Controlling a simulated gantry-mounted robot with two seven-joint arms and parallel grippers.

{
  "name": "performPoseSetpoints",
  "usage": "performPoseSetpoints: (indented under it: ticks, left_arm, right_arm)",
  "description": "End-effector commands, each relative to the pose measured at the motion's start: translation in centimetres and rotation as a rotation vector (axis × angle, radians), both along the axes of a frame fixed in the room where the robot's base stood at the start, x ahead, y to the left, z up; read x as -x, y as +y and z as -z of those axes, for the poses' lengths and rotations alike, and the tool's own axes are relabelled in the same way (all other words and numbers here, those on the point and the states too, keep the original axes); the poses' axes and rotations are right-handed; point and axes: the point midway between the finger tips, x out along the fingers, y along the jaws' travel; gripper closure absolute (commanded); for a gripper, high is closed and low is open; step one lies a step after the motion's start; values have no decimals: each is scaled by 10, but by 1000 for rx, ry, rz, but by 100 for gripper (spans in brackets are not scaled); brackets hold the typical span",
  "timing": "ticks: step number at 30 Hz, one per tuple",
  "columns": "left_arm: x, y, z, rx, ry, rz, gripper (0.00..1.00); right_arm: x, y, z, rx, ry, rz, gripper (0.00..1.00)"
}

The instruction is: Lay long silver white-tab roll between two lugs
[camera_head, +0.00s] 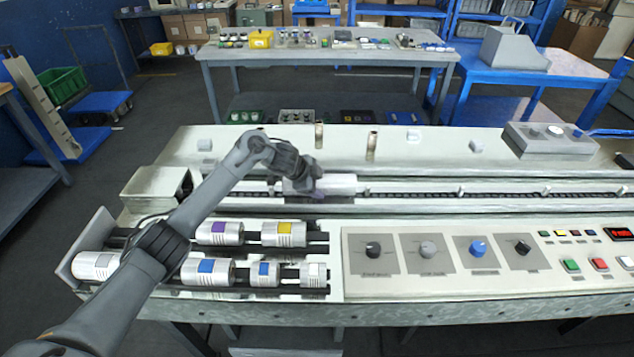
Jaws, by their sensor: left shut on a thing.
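My left gripper (304,184) is over the chain channel (420,193), shut on a pale silver roll (340,184). The roll lies along the channel, and its left part is hidden by the gripper. I cannot make out its tab colour or whether it touches the channel floor. The lugs beside it are not clear; a small light lug (461,193) shows farther right along the chain. My right gripper is not in view.
A rack at the front left holds several silver rolls, including a purple-tab roll (219,233), a yellow-tab roll (284,234) and a short white-tab roll (314,275). The control panel (450,262) is to its right.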

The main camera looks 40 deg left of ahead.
Motion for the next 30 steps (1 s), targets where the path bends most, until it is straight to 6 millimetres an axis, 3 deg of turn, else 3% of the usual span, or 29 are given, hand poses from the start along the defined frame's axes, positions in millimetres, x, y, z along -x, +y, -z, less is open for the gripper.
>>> performPoseSetpoints:
  ticks: [5,6,11,25,30]
  left_arm:
    - [-1,0,1,1,-5,-1,100]
    - [-1,0,1,2,-5,0,30]
    - [-1,0,2,1,-4,0,5]
    - [2,-1,10,-1,12,4,3]
    - [7,0,2,-3,12,4,3]
  right_arm:
    - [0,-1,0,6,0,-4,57]
    - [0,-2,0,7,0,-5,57]
    - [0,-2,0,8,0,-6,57]
    - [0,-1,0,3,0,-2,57]
    - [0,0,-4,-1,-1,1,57]
